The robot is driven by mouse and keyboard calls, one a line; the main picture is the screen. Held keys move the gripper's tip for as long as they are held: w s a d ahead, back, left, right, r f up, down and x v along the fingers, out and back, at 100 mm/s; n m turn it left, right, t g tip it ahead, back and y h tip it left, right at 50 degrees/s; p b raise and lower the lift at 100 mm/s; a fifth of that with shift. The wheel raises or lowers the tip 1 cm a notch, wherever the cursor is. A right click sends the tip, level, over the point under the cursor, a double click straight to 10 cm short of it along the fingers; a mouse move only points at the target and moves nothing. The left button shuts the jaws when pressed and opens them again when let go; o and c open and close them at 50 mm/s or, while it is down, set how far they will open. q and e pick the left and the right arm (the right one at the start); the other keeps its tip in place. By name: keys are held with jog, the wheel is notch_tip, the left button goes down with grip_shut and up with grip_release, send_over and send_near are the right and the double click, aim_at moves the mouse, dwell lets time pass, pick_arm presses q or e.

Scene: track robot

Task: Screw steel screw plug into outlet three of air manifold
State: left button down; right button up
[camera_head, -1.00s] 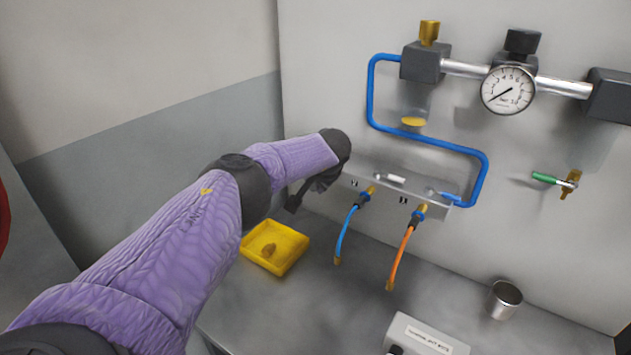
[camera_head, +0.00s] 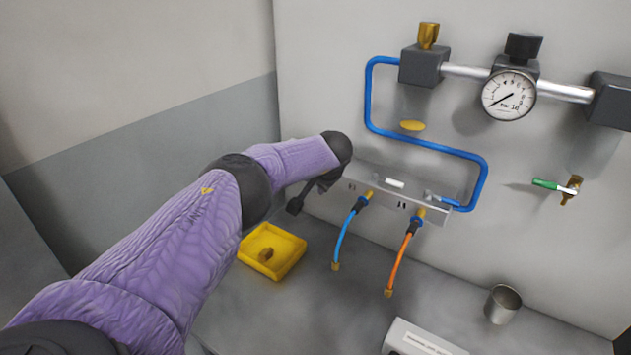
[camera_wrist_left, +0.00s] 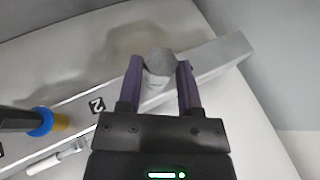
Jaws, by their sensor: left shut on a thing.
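The air manifold (camera_head: 376,179) is a grey metal bar on the back panel, with a blue hose and an orange hose hanging from its front. In the left wrist view the manifold (camera_wrist_left: 222,55) runs diagonally behind my gripper, with a "2" label left of it. My left gripper (camera_wrist_left: 160,72) is shut on a round grey piece, the steel screw plug (camera_wrist_left: 160,60), over the manifold's end part beyond the label. Outlet three is not visible. Whether the plug touches the manifold I cannot tell. In the head view my left arm hides the plug. My right gripper is not in view.
A yellow tray (camera_head: 292,262) with a small brass piece (camera_head: 265,255) lies on the bench below. A steel cup (camera_head: 502,304) and a white labelled box (camera_head: 420,342) stand at the right front.

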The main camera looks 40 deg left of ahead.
pick_arm(q)
jog(key=shift+c, duration=0.9)
grip_release()
jog(key=shift+d+r, duration=0.1)
jog(key=shift+r, duration=0.1)
jog(key=p+v, duration=0.3)
jog(key=v, duration=0.6)
jog(key=shift+r, duration=0.15)
jog(key=shift+s+d, duration=0.15)
